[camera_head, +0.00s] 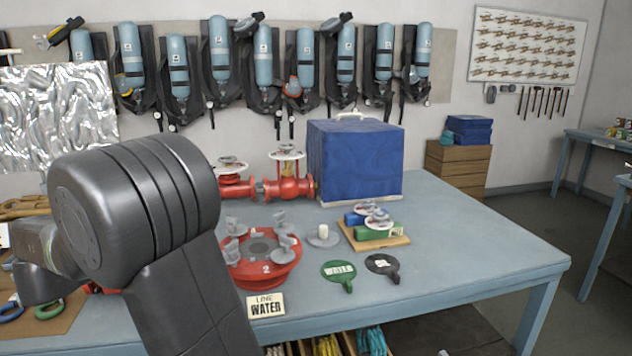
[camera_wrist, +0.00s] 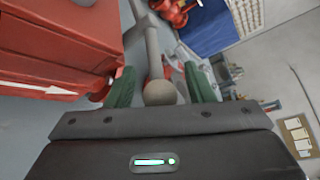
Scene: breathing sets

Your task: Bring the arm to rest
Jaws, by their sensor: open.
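My arm fills the left and lower left of the head view, and its gripper is not clear there. In the wrist view my gripper (camera_wrist: 157,82) shows two green fingers, standing apart. A grey rod (camera_wrist: 150,40) with a round ball end (camera_wrist: 160,92) lies between the fingers in that picture. I cannot tell whether a finger touches it.
A large red body (camera_wrist: 50,45) with a white arrow is close at the left of the wrist view. A blue workbench (camera_head: 480,245) carries a red flange (camera_head: 262,275), red valves (camera_head: 285,188), a blue case (camera_head: 355,160), round tags (camera_head: 338,270) and a "WATER" sign (camera_head: 265,306). The bench's right end is clear.

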